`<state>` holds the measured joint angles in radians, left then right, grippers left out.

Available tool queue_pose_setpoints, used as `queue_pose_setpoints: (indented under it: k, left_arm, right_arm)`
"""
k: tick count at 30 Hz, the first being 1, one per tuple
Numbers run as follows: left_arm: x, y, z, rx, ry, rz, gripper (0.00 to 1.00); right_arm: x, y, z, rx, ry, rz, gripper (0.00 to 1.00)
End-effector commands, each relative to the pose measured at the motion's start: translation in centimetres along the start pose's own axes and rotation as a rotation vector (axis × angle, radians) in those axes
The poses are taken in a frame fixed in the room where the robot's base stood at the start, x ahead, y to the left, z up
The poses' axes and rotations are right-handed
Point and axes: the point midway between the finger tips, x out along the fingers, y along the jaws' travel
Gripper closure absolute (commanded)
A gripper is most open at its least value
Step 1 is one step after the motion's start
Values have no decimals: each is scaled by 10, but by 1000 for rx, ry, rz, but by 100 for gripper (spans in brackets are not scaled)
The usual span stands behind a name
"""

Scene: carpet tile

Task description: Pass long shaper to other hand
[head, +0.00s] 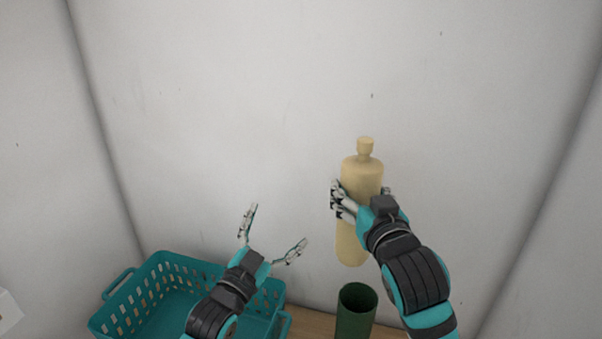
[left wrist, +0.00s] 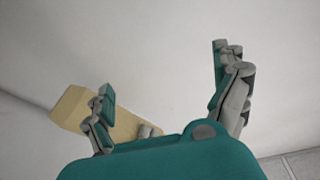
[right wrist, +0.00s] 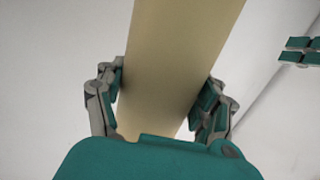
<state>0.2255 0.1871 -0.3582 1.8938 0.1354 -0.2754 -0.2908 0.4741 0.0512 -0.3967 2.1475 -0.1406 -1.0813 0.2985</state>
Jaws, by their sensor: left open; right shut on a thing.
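The long shaper (head: 359,172) is a pale yellow, bottle-shaped piece with a narrow neck and knob at the top. It is held upright in the air in the head view. My right gripper (head: 360,194) is shut around its middle; the right wrist view shows the fingers on both sides of the shaper (right wrist: 180,60). My left gripper (head: 275,232) is open and empty, to the left of the shaper and apart from it. In the left wrist view, the shaper (left wrist: 75,110) shows behind one finger of the open left gripper (left wrist: 165,85).
A teal perforated basket (head: 125,295) stands at the lower left, below my left gripper. A dark green open cylinder (head: 356,318) stands on a wooden surface (head: 312,326) below the shaper. Plain pale walls close off the back and sides.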

Motion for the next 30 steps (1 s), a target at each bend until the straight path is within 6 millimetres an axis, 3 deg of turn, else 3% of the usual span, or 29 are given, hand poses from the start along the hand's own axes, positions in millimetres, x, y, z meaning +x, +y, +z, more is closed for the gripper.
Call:
queue_pose_setpoints:
  k: [3,7,12,15,22,30]
  left_arm:
    - [18,-20,-46,-158,12,92,3]
    - [23,-23,-97,-307,10,248,3]
    - [9,-14,-158,-416,-6,469,3]
    - [-3,-8,-181,-442,-20,570,3]
    - [-15,2,-202,-462,-38,673,3]
    - [16,27,-207,-467,-37,677,3]
  right_arm:
    - [0,0,-1,0,1,0,67]
    - [0,0,0,0,1,0,67]
    - [0,0,0,0,1,0,67]
    - [0,0,0,0,1,0,67]
    - [0,0,0,0,1,0,67]
    - [0,0,0,0,1,0,67]
